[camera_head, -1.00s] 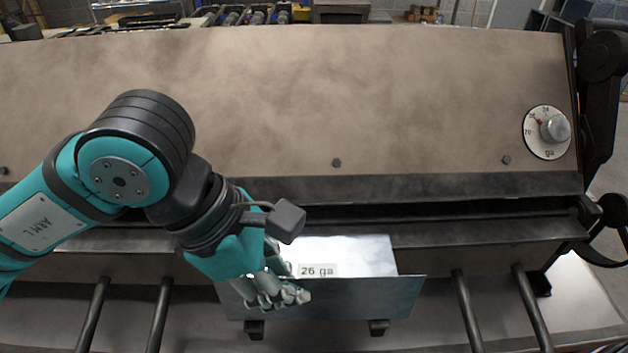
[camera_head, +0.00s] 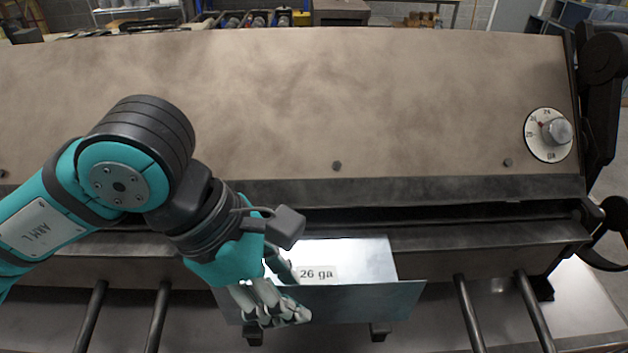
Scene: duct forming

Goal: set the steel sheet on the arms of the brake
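The steel sheet (camera_head: 360,262) is a bent piece with a flat part and a front flange (camera_head: 365,303). A label reading "26 ga" (camera_head: 318,274) is on the flat part, its left end partly covered. The sheet lies at the front middle of the brake (camera_head: 430,110), over two short dark arms (camera_head: 254,335) (camera_head: 380,332); contact with them is hidden. My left gripper (camera_head: 278,296) is at the sheet's left half. Its pale fingers are spread in front of the flange, and a darker finger is behind it. My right gripper is out of view.
A gauge dial (camera_head: 548,133) is on the brake's right side. Dark round bars (camera_head: 470,315) stick out at the front, left and right of the sheet. A dark jaw (camera_head: 450,190) runs across behind the sheet.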

